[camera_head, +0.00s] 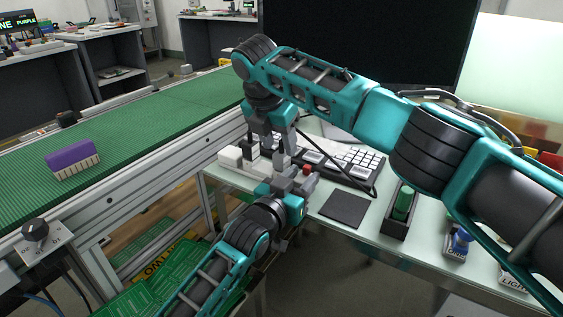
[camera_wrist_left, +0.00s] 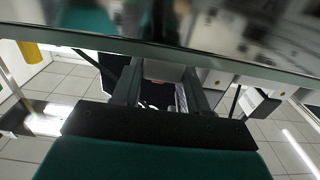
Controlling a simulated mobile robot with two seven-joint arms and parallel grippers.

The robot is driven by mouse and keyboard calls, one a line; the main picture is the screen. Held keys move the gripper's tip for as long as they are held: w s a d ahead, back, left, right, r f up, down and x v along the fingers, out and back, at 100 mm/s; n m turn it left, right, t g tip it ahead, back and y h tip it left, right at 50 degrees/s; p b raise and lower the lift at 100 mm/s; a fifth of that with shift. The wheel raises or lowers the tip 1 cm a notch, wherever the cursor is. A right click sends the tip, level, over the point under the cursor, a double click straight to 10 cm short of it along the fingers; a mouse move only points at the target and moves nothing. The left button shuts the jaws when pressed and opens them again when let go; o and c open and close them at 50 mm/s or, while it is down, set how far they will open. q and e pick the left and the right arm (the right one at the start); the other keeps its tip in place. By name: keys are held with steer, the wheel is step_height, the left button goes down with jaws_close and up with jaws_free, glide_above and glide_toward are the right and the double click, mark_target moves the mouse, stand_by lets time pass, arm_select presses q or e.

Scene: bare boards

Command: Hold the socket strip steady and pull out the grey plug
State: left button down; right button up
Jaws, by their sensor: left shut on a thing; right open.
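The white socket strip (camera_head: 238,168) lies near the left edge of the pale table. A white plug block (camera_head: 230,155) stands at its left end, with darker plug parts and a black cable beside it. Which one is the grey plug I cannot tell clearly. My left gripper (camera_head: 294,174) is shut on the right end of the strip, by a small red part (camera_head: 306,169).
A keyboard (camera_head: 350,160) lies right behind the strip, under my right arm. A dark square pad (camera_head: 345,209) and a black holder with a green cylinder (camera_head: 403,203) are to the right. A green conveyor (camera_head: 130,125) with a purple brush (camera_head: 72,158) runs at left.

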mark_target(280, 154)
steer(key=shift+x, duration=1)
jaws_close()
steer(key=shift+r, duration=0.3)
steer(key=shift+r, duration=0.3)
steer(key=shift+r, duration=0.2)
steer(key=shift+r, duration=3)
